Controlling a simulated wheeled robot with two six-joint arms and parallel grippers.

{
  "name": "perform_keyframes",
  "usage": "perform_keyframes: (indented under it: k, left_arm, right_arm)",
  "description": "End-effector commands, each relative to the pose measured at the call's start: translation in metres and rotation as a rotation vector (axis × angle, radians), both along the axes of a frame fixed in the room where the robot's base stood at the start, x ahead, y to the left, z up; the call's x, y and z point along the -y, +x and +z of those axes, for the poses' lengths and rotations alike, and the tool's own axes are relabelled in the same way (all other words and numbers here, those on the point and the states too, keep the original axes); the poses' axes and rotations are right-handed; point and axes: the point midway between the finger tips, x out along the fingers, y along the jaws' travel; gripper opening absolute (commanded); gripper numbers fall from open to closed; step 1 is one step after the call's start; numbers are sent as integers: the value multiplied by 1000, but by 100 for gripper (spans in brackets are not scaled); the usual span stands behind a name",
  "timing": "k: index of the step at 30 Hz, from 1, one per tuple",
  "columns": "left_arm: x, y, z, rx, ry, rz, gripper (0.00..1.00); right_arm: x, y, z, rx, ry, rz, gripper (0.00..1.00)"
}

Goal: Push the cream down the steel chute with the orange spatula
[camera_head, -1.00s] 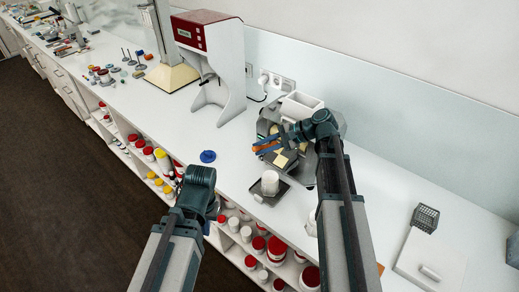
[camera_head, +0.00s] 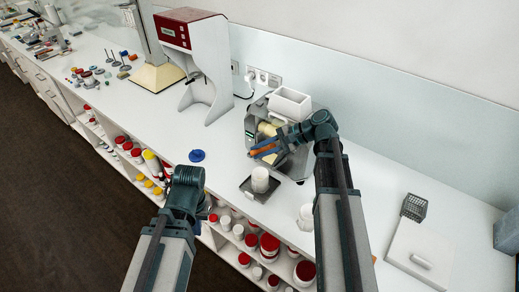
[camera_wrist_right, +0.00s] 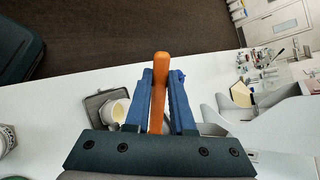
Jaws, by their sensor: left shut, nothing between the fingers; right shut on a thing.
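My right gripper (camera_head: 270,146) is shut on the orange spatula (camera_head: 262,150), in front of the steel mill (camera_head: 250,125) with its white hopper (camera_head: 290,102). In the right wrist view the orange spatula (camera_wrist_right: 160,85) stands between the blue fingers. Pale yellow surfaces (camera_head: 268,129) show in the mill behind the gripper; I cannot tell how much is cream. The chute is hidden or not distinct. A white cup (camera_head: 260,181) stands below; the wrist view shows cream in this cup (camera_wrist_right: 117,112). My left gripper (camera_head: 211,204) is shut and empty by the bench's front edge, partly hidden.
The cup stands on a dark tray (camera_head: 246,190). A blue disc (camera_head: 197,156) lies left of it. A red-topped white machine (camera_head: 205,70) stands left of the mill. Jars fill shelves below.

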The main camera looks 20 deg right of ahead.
Motion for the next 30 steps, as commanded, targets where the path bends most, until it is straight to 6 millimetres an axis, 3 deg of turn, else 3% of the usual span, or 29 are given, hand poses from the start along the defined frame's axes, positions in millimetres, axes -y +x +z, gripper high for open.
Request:
perform_keyframes:
  k: [9,20,30]
  left_arm:
    - [0,0,-10,0,0,0,0]
    - [0,0,-13,0,0,0,0]
    - [0,0,-25,0,0,0,0]
  right_arm:
    - [-19,-16,-10,-2,0,1,0]
    - [-24,-19,-13,0,1,1,0]
    - [-42,-33,-25,-1,0,1,0]
